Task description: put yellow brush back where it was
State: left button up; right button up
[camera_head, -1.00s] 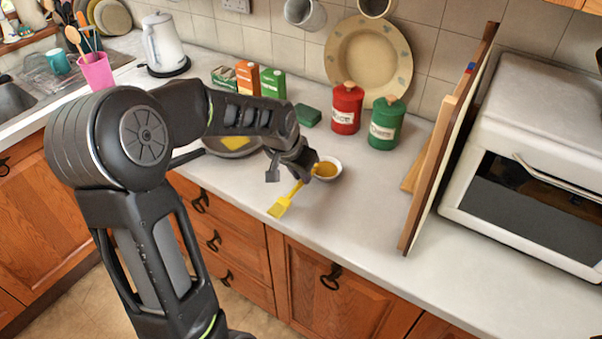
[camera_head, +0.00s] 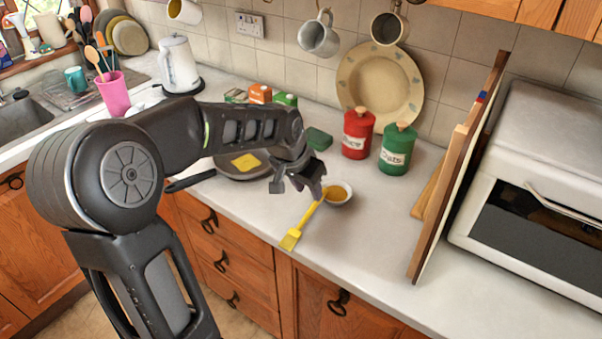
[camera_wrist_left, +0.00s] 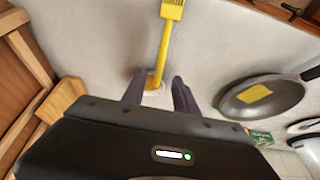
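My left gripper (camera_head: 313,183) is just above and behind the handle end, beside the bowl. In the left wrist view the two fingers (camera_wrist_left: 158,92) are apart, and the brush (camera_wrist_left: 166,40) runs up from between them with a gap on each side. The bowl is mostly hidden there. My right gripper is not in view.
A dark pan (camera_head: 238,168) with a yellow piece in it is left of the gripper. Red (camera_head: 357,134) and green (camera_head: 396,150) canisters stand behind the bowl. Upright boards (camera_head: 450,180) and a white oven (camera_head: 540,170) are at right. The counter between bowl and boards is clear.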

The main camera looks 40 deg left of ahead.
pick_arm(q)
jog(key=v, duration=0.8)
jog(key=shift+b, duration=0.35)
jog(key=shift+f, duration=0.1)
